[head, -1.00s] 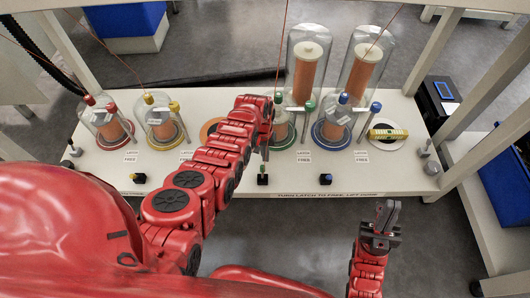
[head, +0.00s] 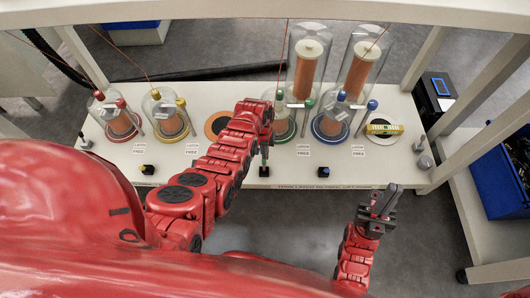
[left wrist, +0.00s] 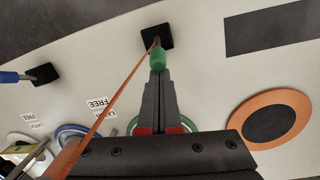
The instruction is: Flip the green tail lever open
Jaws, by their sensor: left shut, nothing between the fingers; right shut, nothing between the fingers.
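The green tail lever (left wrist: 157,61) shows in the left wrist view as a short green cap beside a small black block (left wrist: 157,37) at the bench's front edge. My left gripper (left wrist: 158,76) is shut, with its fingertips at the near end of the green cap; I cannot tell whether they touch it. In the head view the left gripper (head: 264,157) points down just behind the black block (head: 264,171), and the green lever is mostly hidden there. My right gripper (head: 383,203) is shut and empty, in front of the bench at right.
Glass domes with orange cores stand along the white bench (head: 225,178), including a red-capped one (head: 120,122) and a yellow-capped one (head: 170,120). An orange ring (left wrist: 268,120) lies right of my left gripper in the wrist view. An orange cord (left wrist: 108,108) crosses that view.

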